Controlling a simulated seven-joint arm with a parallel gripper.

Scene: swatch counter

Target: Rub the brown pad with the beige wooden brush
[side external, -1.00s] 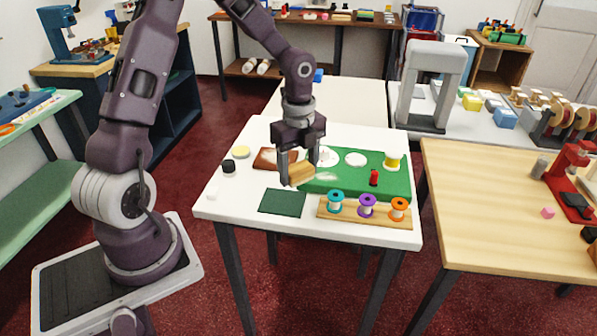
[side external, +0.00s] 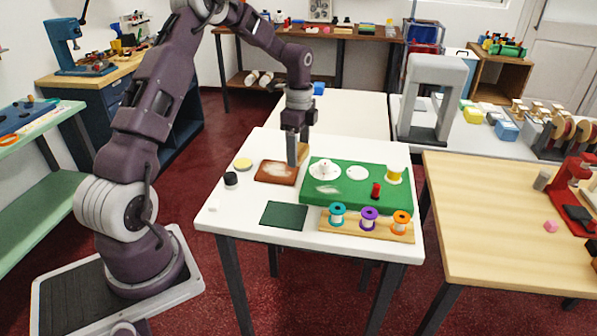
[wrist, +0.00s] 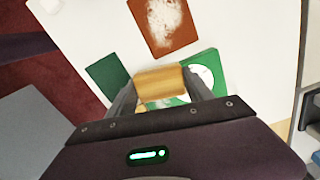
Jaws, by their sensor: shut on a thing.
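The brown pad (side external: 275,174) lies flat on the white table, with a pale powdery patch on it. It also shows at the top of the wrist view (wrist: 165,28). My gripper (side external: 294,154) is shut on the beige wooden brush (wrist: 160,82), which lies crosswise between the fingers. In the side view the brush (side external: 302,152) is partly hidden behind a finger, by the pad's back right corner. In the wrist view the brush appears apart from the pad. I cannot tell its exact height, and its underside is hidden.
A green board (side external: 340,197) with white discs, a yellow spool (side external: 394,174) and a red piece (side external: 376,190) is at right. A dark green pad (side external: 284,216) and a spool rack (side external: 366,228) are in front. A black-topped jar (side external: 231,180) and yellow disc (side external: 243,163) are left.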

